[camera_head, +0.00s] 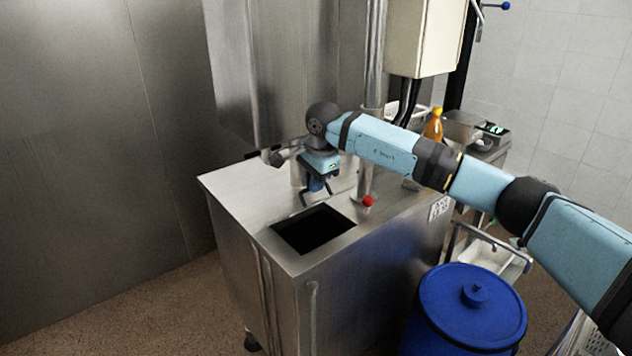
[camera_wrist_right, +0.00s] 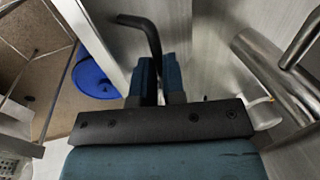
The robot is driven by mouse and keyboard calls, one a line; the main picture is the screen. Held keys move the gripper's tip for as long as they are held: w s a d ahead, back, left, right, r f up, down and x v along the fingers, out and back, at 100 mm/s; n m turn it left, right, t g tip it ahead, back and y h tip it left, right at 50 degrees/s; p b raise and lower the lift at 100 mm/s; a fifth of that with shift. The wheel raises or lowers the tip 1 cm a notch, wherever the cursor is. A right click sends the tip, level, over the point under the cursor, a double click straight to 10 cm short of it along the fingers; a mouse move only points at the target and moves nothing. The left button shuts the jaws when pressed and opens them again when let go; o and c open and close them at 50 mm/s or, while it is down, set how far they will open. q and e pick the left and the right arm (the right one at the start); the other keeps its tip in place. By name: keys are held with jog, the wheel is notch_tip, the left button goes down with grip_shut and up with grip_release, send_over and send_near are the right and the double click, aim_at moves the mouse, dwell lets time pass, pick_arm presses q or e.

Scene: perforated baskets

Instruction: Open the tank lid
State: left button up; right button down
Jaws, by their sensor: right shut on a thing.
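The steel tank (camera_head: 238,192) has a flat top with a dark square opening (camera_head: 313,230) near its front. The opening shows uncovered; I cannot clearly tell the lid's plate from the steel around it. My right gripper (camera_head: 316,186) is low over the tank top, just behind the opening. It points down and is shut on a thin black bent handle. In the right wrist view the handle (camera_wrist_right: 150,32) rises between the two blue fingers (camera_wrist_right: 158,80) and bends to the left. My left gripper is not in view.
A red knob (camera_head: 368,201) and a vertical steel pipe (camera_head: 366,165) stand right of the gripper. A blue lidded barrel (camera_head: 470,310) stands at the front right. An orange bottle (camera_head: 434,125) and a pale box (camera_head: 425,40) are behind my right arm. Steel walls close off the left.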

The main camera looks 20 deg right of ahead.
jog(key=shift+a+f, duration=0.1)
jog(key=shift+f, duration=0.25)
jog(key=c, duration=1.6)
grip_release()
jog(key=o, duration=0.4)
jog(key=shift+w+a+f, duration=0.1)
jog(key=shift+w+f, duration=0.15)
jog(key=shift+w, duration=0.1)
jog(key=shift+s+r, duration=0.15)
jog(key=shift+r, duration=0.15)
jog(key=v, duration=1.3)
jog(key=shift+r, duration=0.4)
